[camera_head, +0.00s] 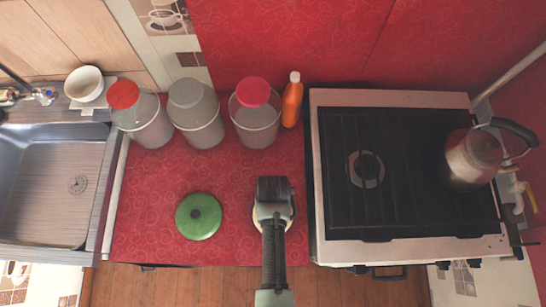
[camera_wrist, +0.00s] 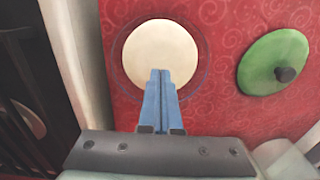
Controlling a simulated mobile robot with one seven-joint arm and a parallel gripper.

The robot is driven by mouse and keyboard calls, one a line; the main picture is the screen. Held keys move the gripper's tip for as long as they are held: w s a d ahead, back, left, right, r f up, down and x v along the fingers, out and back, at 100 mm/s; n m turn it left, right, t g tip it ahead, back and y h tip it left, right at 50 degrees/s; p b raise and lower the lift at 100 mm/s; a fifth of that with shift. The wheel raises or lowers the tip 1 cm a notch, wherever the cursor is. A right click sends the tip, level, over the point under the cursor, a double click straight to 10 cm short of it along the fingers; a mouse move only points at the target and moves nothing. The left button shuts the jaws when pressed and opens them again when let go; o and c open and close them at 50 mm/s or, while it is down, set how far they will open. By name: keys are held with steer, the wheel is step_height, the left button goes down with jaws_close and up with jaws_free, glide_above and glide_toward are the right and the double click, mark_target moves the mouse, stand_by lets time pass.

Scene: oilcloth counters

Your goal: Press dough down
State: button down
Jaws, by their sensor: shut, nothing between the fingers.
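The dough (camera_wrist: 152,48) is a pale, round, flat-looking disc on the red counter. A thin bluish ring, perhaps the rim of a clear dish (camera_wrist: 207,56), surrounds it in the wrist view. My gripper (camera_wrist: 161,76) is shut and empty, with its blue fingers together and their tips over the lower middle of the dough. I cannot tell whether the tips touch it. In the head view my arm and gripper hide most of the dough, and only pale edges show beside them.
A green lid (camera_head: 198,216) with a dark knob lies to the left of the dough. Several lidded jars and an orange bottle (camera_head: 292,100) stand along the back. The stove (camera_head: 330,238) with a kettle (camera_head: 474,158) is at right, the sink (camera_head: 50,190) at left.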

step_height(320, 180, up, 6)
steer(key=p, duration=0.5)
steer(key=shift+r, duration=0.1)
